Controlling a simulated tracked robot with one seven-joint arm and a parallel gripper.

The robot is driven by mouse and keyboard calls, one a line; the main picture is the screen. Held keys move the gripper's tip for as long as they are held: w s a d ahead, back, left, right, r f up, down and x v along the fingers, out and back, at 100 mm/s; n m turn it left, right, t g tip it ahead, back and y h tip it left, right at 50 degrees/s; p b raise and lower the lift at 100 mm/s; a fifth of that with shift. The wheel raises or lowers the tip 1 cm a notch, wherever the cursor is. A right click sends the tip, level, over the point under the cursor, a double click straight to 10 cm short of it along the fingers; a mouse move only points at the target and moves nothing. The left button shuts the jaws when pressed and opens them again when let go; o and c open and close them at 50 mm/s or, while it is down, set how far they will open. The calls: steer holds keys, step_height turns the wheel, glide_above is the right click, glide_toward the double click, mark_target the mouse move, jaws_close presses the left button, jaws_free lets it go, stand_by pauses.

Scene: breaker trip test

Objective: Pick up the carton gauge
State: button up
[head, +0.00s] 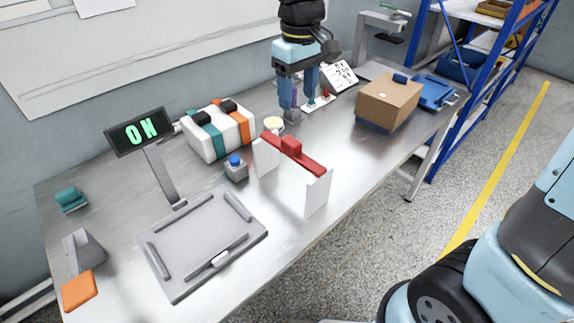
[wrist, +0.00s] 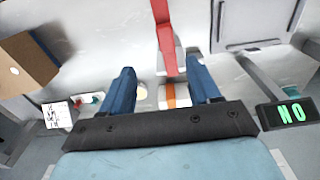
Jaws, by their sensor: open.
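The likely carton gauge (head: 318,193) is an upright bridge shape on the metal table, with two white side plates and a red top bar carrying a raised red block. In the wrist view its red bar (wrist: 163,35) reaches from the top edge toward the space between my fingers. My gripper (head: 300,108) is open and empty, pointing down behind the gauge, apart from it in the head view. Its two blue fingers also show in the wrist view (wrist: 161,75). The gauge's lower parts are mostly hidden in the wrist view.
A lit ON display (head: 139,132) stands behind a grey tray (head: 203,245). A cardboard box (head: 388,103) sits right. The table right of the gauge is clear.

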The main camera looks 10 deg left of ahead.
mark_target(292, 140)
steer(key=f, duration=0.9)
steer(key=a+f, duration=0.1)
steer(key=f, duration=0.4)
steer(key=shift+f, duration=0.25)
jaws_close()
stand_by(0.4)
